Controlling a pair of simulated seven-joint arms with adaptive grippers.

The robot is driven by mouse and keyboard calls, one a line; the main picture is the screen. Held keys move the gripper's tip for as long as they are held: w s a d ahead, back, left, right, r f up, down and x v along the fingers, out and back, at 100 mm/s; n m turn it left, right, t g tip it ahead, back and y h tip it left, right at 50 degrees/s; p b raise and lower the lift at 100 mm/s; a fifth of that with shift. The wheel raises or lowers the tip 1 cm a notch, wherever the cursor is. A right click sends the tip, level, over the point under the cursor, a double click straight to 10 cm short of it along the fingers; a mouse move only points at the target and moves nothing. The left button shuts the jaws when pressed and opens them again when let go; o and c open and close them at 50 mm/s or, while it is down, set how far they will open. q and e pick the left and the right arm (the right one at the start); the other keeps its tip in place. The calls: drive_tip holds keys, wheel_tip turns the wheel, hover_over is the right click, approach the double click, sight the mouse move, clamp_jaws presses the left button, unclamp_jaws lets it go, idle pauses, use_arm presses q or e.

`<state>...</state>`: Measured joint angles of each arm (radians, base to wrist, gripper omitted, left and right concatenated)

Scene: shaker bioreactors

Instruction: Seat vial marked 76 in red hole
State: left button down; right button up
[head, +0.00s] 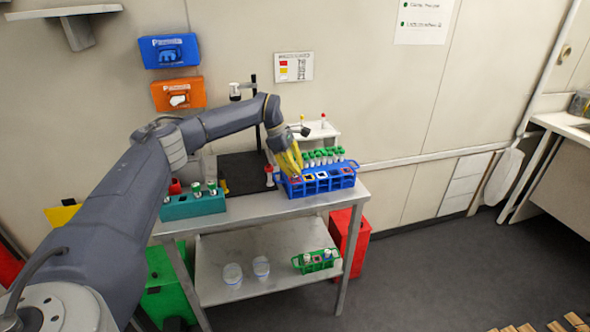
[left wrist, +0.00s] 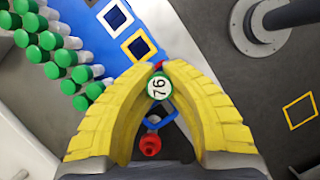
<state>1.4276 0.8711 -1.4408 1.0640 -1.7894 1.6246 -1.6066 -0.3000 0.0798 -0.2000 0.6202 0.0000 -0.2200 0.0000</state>
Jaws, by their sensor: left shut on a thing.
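The vial marked 76 (left wrist: 159,86) shows its round white cap with a green rim in the left wrist view. My left gripper (left wrist: 160,72) has its yellow fingers shut on it. In the head view the left gripper (head: 294,170) is at the left end of the blue rack (head: 322,187). A small bit of red (left wrist: 157,65) shows just beyond the cap, between the fingertips; it looks like the red hole's edge, mostly hidden. I cannot tell whether the vial's lower end is inside the hole. My right gripper is not in view.
A red-capped vial (left wrist: 150,145) stands close by the fingers. A teal rack (head: 193,207) with capped vials is at the table's left. A green rack (head: 316,261) and two beakers (head: 261,267) are on the lower shelf.

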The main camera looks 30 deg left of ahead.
use_arm(q)
drive_tip(key=shift+f, duration=0.65)
idle(0.8)
drive_tip(key=c, duration=1.4)
unclamp_jaws()
drive_tip(key=shift+c, duration=0.2)
drive_tip(key=shift+a+r, duration=0.1)
drive_tip(key=shift+r, duration=0.1)
drive_tip(key=v, duration=1.1)
drive_tip(key=shift+r, duration=0.3)
